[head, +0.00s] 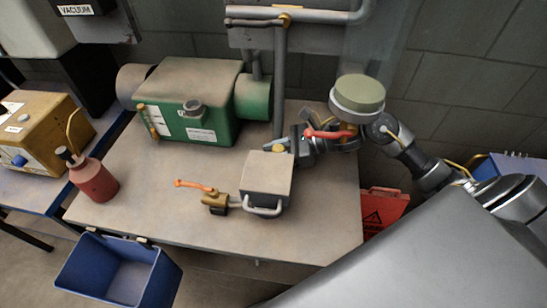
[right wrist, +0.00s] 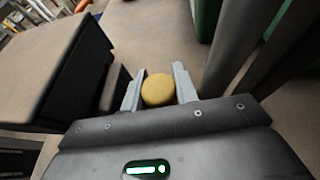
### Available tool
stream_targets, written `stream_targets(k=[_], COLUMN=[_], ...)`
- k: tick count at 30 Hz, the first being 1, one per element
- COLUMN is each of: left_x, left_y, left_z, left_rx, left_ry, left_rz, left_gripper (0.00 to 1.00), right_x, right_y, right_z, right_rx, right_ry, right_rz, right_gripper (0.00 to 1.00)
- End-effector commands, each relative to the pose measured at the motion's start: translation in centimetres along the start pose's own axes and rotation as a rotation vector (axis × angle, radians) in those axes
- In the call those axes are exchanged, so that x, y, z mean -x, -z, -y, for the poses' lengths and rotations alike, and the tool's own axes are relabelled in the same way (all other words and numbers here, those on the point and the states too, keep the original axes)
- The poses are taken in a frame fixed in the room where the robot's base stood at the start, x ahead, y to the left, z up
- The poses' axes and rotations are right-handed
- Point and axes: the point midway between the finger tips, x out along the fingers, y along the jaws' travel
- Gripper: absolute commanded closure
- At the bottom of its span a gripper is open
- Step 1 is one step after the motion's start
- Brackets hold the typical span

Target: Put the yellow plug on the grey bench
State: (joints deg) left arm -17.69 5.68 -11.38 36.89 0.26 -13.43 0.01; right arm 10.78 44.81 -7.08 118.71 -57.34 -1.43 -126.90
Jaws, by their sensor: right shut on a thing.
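The yellow plug (right wrist: 158,90) sits between the two fingers of my right gripper (right wrist: 160,88), which is shut on it. In the head view the plug (head: 279,149) shows as a small yellow spot at the tip of my right gripper (head: 291,146), just behind the grey box-shaped block (head: 268,174). In the right wrist view the block's dark side (right wrist: 78,72) is left of the plug, apart from it. The grey bench (head: 165,205) lies under the block. I cannot tell how high the plug is above the bench. My left gripper is not in view.
A green machine (head: 190,105) stands at the bench's back. A red bottle (head: 93,180) is at the left and a brass valve (head: 214,201) with an orange lever beside the block. A grey upright pipe (head: 280,85) is near my gripper. Free room lies left of the block and front right.

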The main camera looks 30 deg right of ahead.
Motion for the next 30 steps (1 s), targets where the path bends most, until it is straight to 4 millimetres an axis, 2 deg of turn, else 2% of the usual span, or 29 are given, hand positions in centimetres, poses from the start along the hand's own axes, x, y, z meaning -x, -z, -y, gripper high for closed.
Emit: stream_targets(k=[9, 22, 23, 24, 30], left_x=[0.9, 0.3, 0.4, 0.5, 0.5], left_y=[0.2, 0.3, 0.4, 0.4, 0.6], left_z=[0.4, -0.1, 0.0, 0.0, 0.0], left_rx=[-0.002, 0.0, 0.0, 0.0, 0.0], left_ry=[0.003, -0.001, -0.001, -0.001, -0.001], left_rz=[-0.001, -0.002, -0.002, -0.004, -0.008], left_gripper=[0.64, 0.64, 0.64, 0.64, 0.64], right_x=[-1.2, -1.4, -1.4, -1.4, -1.4], right_y=[3.0, 3.6, 3.5, 3.5, 3.5], right_z=[0.0, 0.0, 0.0, 0.0, 0.0], right_rx=[-0.004, 0.0, 0.0, 0.0, -0.001], right_ry=[0.0, 0.0, 0.001, 0.0, 0.0], right_rz=[0.001, 0.001, 0.001, 0.001, 0.001], right_gripper=[0.96, 0.96, 0.68, 0.63, 0.62])
